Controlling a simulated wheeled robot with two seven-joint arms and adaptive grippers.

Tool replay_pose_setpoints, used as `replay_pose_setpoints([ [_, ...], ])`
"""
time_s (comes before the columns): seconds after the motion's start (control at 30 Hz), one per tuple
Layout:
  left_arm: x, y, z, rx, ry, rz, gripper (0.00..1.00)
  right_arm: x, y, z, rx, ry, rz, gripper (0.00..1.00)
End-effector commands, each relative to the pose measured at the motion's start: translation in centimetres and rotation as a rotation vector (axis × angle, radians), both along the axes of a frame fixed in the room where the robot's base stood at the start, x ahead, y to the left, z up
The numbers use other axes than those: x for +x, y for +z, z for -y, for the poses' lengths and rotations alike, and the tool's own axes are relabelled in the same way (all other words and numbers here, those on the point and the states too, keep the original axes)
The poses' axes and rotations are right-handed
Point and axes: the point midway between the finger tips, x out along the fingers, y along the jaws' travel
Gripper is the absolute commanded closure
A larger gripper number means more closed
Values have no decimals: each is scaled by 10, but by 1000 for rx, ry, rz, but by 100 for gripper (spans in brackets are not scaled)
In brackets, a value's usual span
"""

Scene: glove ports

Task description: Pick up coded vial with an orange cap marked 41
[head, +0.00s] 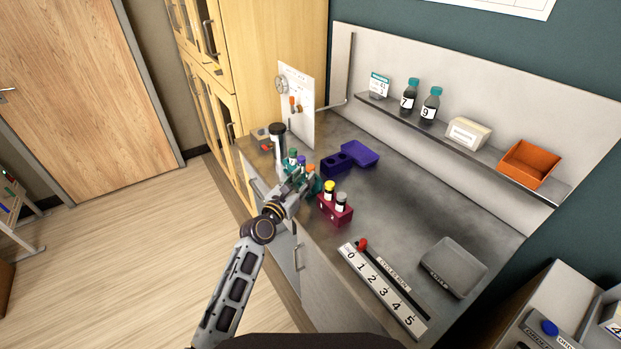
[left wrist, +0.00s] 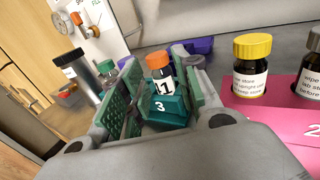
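The orange-capped vial (left wrist: 160,74) stands upright in a teal rack (left wrist: 163,112) marked 3. Its label is partly hidden; I read a 1 with another stroke before it. In the head view only its orange cap (head: 310,168) shows clearly beside my gripper. My left gripper (head: 304,180) is at the rack, on the cabinet side of the bench. In the left wrist view its green-padded fingers stand on either side of the vial, with gaps to it, so it is open and empty. My right gripper is not in view.
A magenta rack (head: 334,211) with a yellow-capped vial (left wrist: 251,67) and a grey-capped one is close by on the right. A green-capped vial (left wrist: 106,70) and a tall black-capped container (head: 277,138) are on the other side.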

Motion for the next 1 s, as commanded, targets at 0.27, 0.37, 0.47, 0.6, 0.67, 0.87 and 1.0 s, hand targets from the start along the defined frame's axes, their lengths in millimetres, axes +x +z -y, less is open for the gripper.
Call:
replay_pose_setpoints([
  [0.27,3,0,2,0,0,1,68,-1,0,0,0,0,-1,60],
  [0.37,3,0,2,0,0,1,68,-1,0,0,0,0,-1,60],
  [0.47,3,1,2,0,0,1,68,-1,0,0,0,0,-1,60],
  [0.6,6,1,3,0,0,1,68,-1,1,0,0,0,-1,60],
  [0.67,9,2,5,0,0,1,68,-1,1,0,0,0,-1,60],
  [0.87,21,4,11,1,-1,2,68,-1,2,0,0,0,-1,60],
  [1.0,30,6,15,1,0,2,68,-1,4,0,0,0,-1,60],
])
